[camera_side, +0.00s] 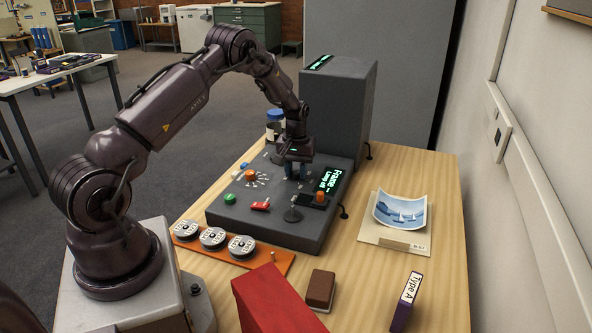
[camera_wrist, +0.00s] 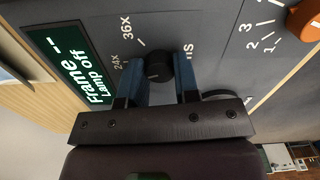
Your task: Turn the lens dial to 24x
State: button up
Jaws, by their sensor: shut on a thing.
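The lens dial (camera_wrist: 158,67) is a small black knob on the grey control panel (camera_side: 268,226). In the wrist view it sits between the two blue fingers of my gripper (camera_wrist: 160,80), which are shut on its sides. The printed marks 24x and 36x show beside it, and part of a label ending in "ns" shows on its other side. Which mark the dial points to is too dark to tell. In the side view my gripper (camera_side: 297,172) reaches down onto the panel and hides the dial.
The display (camera_side: 331,180) reads "Frame --" and "Lamp off". Reels (camera_side: 213,237), a red box (camera_side: 275,300) and a picture (camera_side: 400,211) lie on the table.

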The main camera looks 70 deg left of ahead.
aim_at(296, 172)
jog(key=shift+m, duration=1.6)
jog(key=o, duration=0.9)
jog(key=shift+o, duration=0.2)
notch_tip(296, 172, up, 13)
jog(key=shift+f, duration=0.1)
